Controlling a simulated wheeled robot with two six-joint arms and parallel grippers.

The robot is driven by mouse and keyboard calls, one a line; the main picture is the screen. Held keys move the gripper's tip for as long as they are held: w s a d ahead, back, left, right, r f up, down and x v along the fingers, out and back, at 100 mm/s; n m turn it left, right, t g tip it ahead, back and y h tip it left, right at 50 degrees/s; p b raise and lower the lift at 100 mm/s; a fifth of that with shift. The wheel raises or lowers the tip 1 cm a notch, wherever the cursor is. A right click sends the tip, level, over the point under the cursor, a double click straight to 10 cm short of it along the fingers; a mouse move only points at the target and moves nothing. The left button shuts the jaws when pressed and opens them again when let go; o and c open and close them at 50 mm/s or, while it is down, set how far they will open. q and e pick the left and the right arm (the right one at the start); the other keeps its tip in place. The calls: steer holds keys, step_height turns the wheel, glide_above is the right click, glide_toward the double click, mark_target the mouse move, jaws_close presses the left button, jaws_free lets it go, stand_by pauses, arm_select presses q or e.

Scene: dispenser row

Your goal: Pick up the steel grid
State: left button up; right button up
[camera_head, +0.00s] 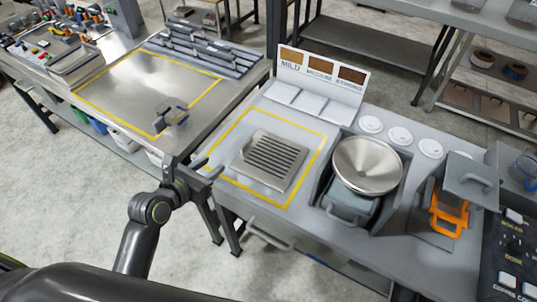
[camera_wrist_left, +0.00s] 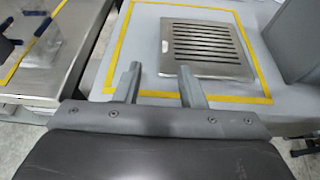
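The steel grid (camera_head: 270,159) is a square plate with dark parallel slots. It lies flat inside a yellow outline (camera_head: 286,205) on the grey counter. It also shows in the left wrist view (camera_wrist_left: 207,45), ahead of the fingers and a little to the right. My left gripper (camera_head: 205,170) is just left of the counter's left edge, apart from the grid. In the left wrist view its two fingers (camera_wrist_left: 158,85) stand apart with nothing between them. My right gripper is not in either view.
A steel bowl (camera_head: 367,165) stands right of the grid, with an orange-handled device (camera_head: 449,212) beyond it. A sign board (camera_head: 321,73) stands behind. Left across a gap is a metal table (camera_head: 140,85) with a dark handled item (camera_head: 171,115) near its corner.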

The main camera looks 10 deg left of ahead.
arm_select(q)
glide_toward(246, 141)
steer(key=x, duration=0.4)
steer(key=shift+w+a+f+p, duration=0.1)
steer(key=shift+w+f+p, duration=0.2)
steer(key=shift+f, duration=0.05)
steer(key=x, duration=0.4)
steer(key=shift+d+r+p, duration=0.15)
steer(key=shift+d+p, duration=0.15)
steer(key=shift+d, duration=0.1)
steer(key=shift+w+d+f, duration=0.1)
steer(key=shift+w+f, duration=0.2)
steer(key=shift+w, duration=0.15)
jaws_close()
steer(key=shift+r, duration=0.1)
